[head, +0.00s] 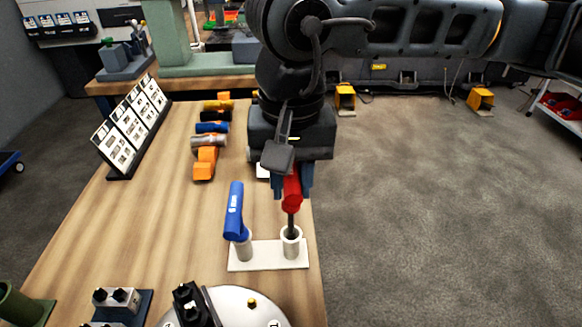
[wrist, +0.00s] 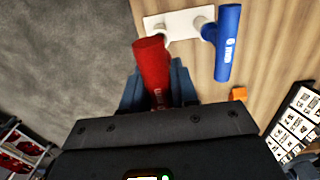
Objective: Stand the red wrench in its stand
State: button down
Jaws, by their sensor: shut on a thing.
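The red wrench (head: 291,192) is upright, its red handle between the blue fingers of my gripper (head: 291,184). Its dark shaft reaches down to the mouth of the right cup of the white stand (head: 268,258); how deep the tip sits is hidden. In the wrist view, the red handle (wrist: 152,68) lies between the fingers (wrist: 157,92) and covers the cup behind it. The blue wrench (head: 234,210) stands in the left cup, and it also shows in the wrist view (wrist: 228,45) beside the stand (wrist: 181,22).
Orange, grey, blue and black parts (head: 207,140) lie in a row on the wooden table behind the stand. A tilted panel (head: 130,125) stands at left. A round white plate (head: 230,305) with a black fixture is close in front. The table's right edge is near the stand.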

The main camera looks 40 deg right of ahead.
jog(key=shift+f, duration=0.85)
notch_tip(320, 180, down, 3)
jog(key=b, duration=0.5)
jog(key=shift+f, duration=0.2)
jog(key=c, duration=0.8)
grip_release()
notch_tip(320, 180, up, 8)
jog(key=shift+f+b, duration=0.15)
jog(key=shift+b, duration=0.25)
